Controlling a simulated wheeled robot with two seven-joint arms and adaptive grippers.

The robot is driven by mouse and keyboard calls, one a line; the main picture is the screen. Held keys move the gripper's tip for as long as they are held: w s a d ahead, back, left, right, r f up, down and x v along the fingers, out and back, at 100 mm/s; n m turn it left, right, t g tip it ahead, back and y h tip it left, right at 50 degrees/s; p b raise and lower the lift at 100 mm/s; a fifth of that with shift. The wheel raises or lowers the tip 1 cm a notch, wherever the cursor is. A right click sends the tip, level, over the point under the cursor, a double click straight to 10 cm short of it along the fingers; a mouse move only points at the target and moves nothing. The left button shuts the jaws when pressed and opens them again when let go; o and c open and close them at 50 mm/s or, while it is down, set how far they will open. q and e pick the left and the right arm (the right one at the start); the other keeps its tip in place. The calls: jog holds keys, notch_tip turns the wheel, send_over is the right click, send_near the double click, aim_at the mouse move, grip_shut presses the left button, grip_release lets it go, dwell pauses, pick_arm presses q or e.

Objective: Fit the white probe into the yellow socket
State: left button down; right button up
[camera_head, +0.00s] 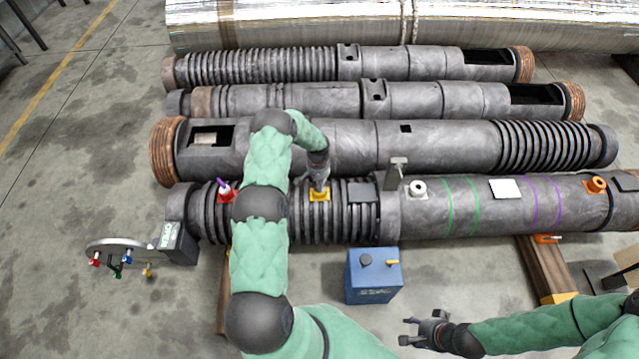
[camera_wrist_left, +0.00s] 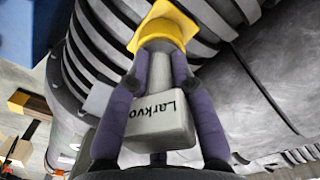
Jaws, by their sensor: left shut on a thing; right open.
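The yellow socket (camera_head: 321,197) sits on top of the ribbed front barrel in the head view; it also shows at the top of the left wrist view (camera_wrist_left: 165,24). My left gripper (camera_head: 318,186) is directly above it, pointing down. In the left wrist view its two fingers (camera_wrist_left: 161,46) are shut on the white probe (camera_wrist_left: 162,118), a pale body printed "Larkvo". The probe's far end meets the yellow socket between the fingertips; how deep it sits is hidden. My right gripper (camera_head: 408,331) is open and empty, low over the floor.
A red socket (camera_head: 228,196) with a purple-topped piece stands left on the same barrel (camera_head: 450,229). A white socket (camera_head: 417,189) and an orange one (camera_head: 596,184) are to the right. A blue box (camera_head: 374,283) stands in front. More barrels lie behind.

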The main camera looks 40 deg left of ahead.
pick_arm(q)
jog(key=shift+f, duration=0.1)
jog(key=c, duration=1)
grip_release()
notch_tip(320, 180, up, 12)
jog(key=shift+a+f, duration=0.1)
jog(key=shift+a, duration=0.05)
